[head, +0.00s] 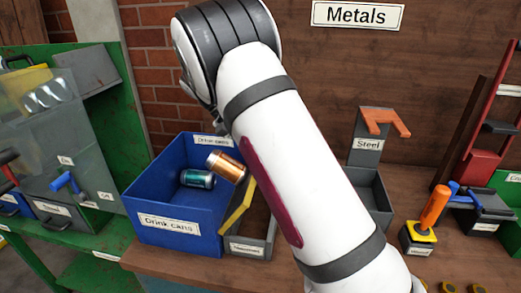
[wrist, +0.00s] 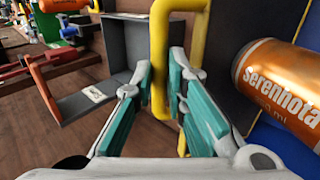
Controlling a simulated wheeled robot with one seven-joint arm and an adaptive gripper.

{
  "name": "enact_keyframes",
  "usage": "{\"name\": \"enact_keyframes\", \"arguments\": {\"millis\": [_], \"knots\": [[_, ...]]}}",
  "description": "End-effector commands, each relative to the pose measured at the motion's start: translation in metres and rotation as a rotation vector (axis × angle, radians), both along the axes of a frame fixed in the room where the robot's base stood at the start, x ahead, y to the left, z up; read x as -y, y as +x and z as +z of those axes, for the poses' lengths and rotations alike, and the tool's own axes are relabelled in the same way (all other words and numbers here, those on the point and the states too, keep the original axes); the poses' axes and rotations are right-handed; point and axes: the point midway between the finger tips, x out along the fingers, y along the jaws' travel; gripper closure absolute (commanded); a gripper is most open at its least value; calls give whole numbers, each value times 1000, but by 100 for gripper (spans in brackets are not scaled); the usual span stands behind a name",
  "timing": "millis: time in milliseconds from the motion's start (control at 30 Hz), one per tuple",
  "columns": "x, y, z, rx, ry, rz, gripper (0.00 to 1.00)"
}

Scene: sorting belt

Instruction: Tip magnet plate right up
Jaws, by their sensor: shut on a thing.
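My gripper (wrist: 163,80) is shut on a yellow bar handle (wrist: 159,42) in the wrist view, with its teal-padded fingers on either side of the bar. In the head view my arm hides the gripper, and part of the yellow handle (head: 235,215) shows beside the arm, over a small dark bin (head: 248,243). I cannot tell for sure which thing is the magnet plate. At the right edge of the head view stands a red frame (head: 489,108) with a blue lever (head: 460,194) beside it.
A blue drink cans crate (head: 200,222) holds a teal can (head: 197,179) and an orange can (head: 226,167), which also shows close by in the wrist view (wrist: 280,88). A steel bin (head: 371,190) with an orange handle (head: 386,122) and an orange joystick (head: 434,207) stand right of my arm.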

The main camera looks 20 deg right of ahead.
Motion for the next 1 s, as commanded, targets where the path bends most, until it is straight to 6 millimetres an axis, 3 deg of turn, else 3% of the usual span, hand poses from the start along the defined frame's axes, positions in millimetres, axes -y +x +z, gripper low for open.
{"name": "enact_keyframes", "arguments": {"millis": [100,133,200,633,1000], "knots": [[-7,4,-2,11,12,12,100],[-7,4,-2,11,12,11,80],[-7,4,-2,10,11,11,67],[-8,6,6,6,6,7,67],[-47,32,58,9,6,9,67]]}}
